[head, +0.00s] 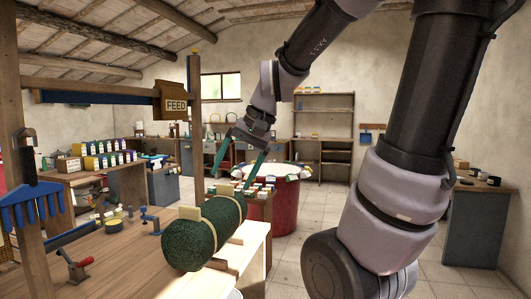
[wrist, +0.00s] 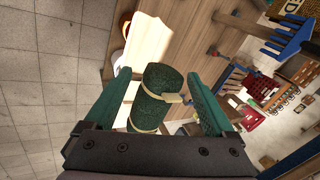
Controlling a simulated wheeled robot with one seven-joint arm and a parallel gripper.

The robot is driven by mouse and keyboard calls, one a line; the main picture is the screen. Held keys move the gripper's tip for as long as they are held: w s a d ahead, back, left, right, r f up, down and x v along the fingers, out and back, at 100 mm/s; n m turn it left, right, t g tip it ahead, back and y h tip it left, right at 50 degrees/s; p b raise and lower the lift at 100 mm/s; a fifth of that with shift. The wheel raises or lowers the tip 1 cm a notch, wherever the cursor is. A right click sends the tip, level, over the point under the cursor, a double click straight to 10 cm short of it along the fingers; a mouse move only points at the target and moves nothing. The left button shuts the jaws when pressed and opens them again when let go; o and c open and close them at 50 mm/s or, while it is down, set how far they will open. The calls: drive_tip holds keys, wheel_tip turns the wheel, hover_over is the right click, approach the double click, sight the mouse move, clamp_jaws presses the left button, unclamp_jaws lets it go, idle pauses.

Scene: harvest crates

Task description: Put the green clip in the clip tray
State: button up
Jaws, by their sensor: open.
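My gripper (head: 232,181) is open and empty, with two long green fingers pointing down above the far end of a dark green roll (head: 190,246). The roll lies on the wooden bench with pale straps round it and cream tags standing on it. In the wrist view the roll (wrist: 154,88) lies beyond and between the spread fingers (wrist: 157,73); I cannot tell the gap to it. I cannot make out the green clip or the clip tray for certain in either view.
The bench (head: 125,258) carries a red-handled clamp (head: 78,268) and small blue fittings (head: 150,215). A blue rake head (head: 32,205) hangs at a post on the left. A red tub (head: 284,212) stands behind the bench. Open tiled floor (head: 310,240) lies right of the bench.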

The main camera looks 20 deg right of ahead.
drive_tip(key=s+d+r+t+h, duration=0.2)
drive_tip(key=s+d+r+t, duration=0.1)
drive_tip(key=s+d+r, duration=0.2)
drive_tip(key=shift+s+d+n+t, duration=0.15)
drive_tip(key=shift+d+n+t, duration=0.15)
drive_tip(key=shift+d+t, duration=0.1)
